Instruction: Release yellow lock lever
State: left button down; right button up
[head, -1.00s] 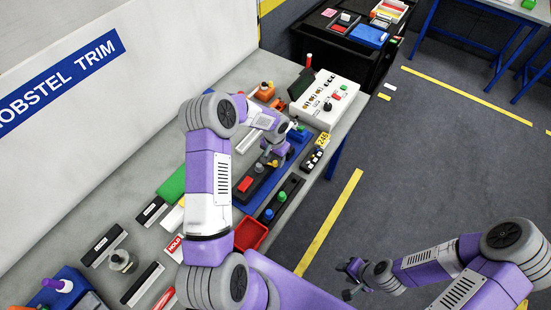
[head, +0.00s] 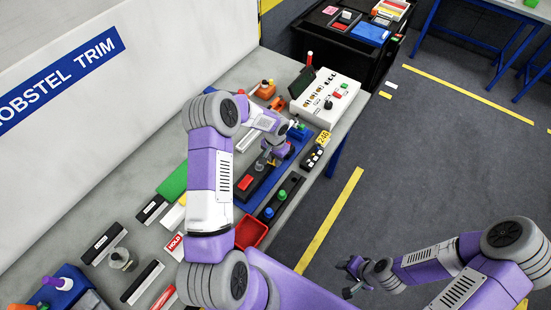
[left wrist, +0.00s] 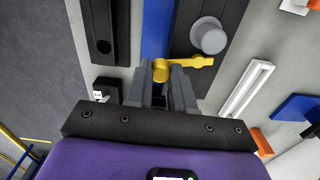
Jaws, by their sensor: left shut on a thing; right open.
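The yellow lock lever (left wrist: 190,62) shows in the left wrist view, its arm pointing right beside a grey round knob (left wrist: 208,38) on a black block (left wrist: 228,12). My left gripper (left wrist: 162,76) is shut on the lever's near end, with one finger on each side. In the head view my left gripper (head: 270,160) is low over the black block (head: 258,184) on the blue base plate (head: 294,158); the lever is too small and covered to make out there. My right gripper (head: 350,277) is open and empty, over the floor right of the bench.
A black strip with green and blue buttons (head: 282,196) lies right of the base plate, and a red tray (head: 250,234) lies nearer. A white control box (head: 327,98) stands beyond. A white channel piece (left wrist: 246,90) is close to the right of my left gripper.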

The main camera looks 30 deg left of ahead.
aim_at(274, 163)
pick_arm(q)
jog(key=shift+s+m+b, duration=0.25)
jog(key=shift+m, duration=0.45)
jog(key=shift+s+m+b, duration=0.2)
jog(key=shift+s+m, duration=0.05)
jog(key=shift+m, duration=0.45)
jog(key=c, duration=1)
grip_release()
jog(key=shift+r, duration=0.1)
notch_tip(274, 163, up, 8)
jog(key=shift+f, duration=0.25)
